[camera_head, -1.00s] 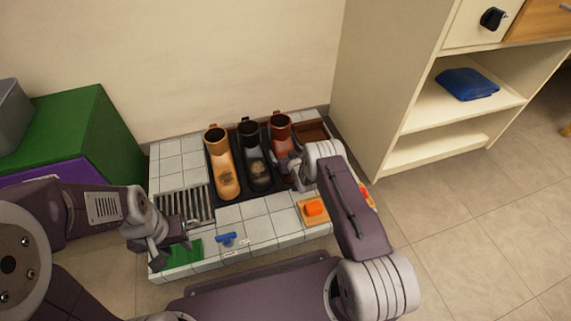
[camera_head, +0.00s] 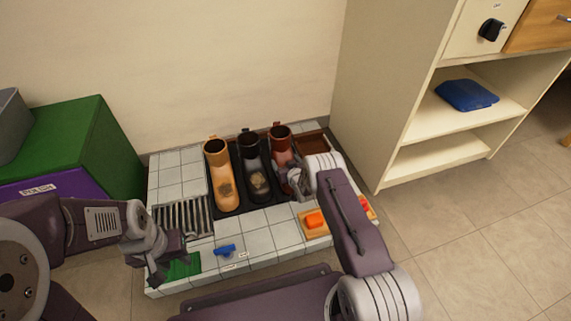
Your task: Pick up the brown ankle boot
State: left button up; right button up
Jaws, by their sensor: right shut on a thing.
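Three ankle boots stand in a row on a dark tray (camera_head: 228,211): a tan one (camera_head: 219,172), a black one (camera_head: 253,165) and a reddish-brown one (camera_head: 281,143) at the right. My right gripper (camera_head: 294,183) is shut on the brown boot, at its lower front. The gripper and wrist hide much of that boot's toe, and I cannot tell whether its sole touches the tray. My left gripper (camera_head: 162,272) is over the front left of the tiled platform by a green pad (camera_head: 184,266), away from the boots. Its jaws look open and empty.
The tiled platform (camera_head: 268,238) carries a metal grate (camera_head: 184,218), a blue-handled tool (camera_head: 225,250) and an orange item (camera_head: 315,219) on a board. A brown tray section (camera_head: 312,142) lies behind right. A cream shelf unit (camera_head: 385,100) stands right; a green box (camera_head: 75,145) stands left.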

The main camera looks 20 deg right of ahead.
aim_at(283, 150)
notch_tip(283, 150, up, 5)
jog(key=p, duration=0.4)
jog(key=s+d+r+p, duration=0.1)
jog(key=d+p, duration=0.1)
jog(key=p, duration=0.1)
jog(key=shift+s+r, duration=0.35)
jog(key=shift+s, duration=0.05)
jog(key=s+d+r+p, duration=0.4)
jog(key=s+d+p, duration=0.2)
jog(key=p, duration=1.3)
jog(key=shift+s+d+r, duration=0.15)
jog(key=shift+d, duration=0.05)
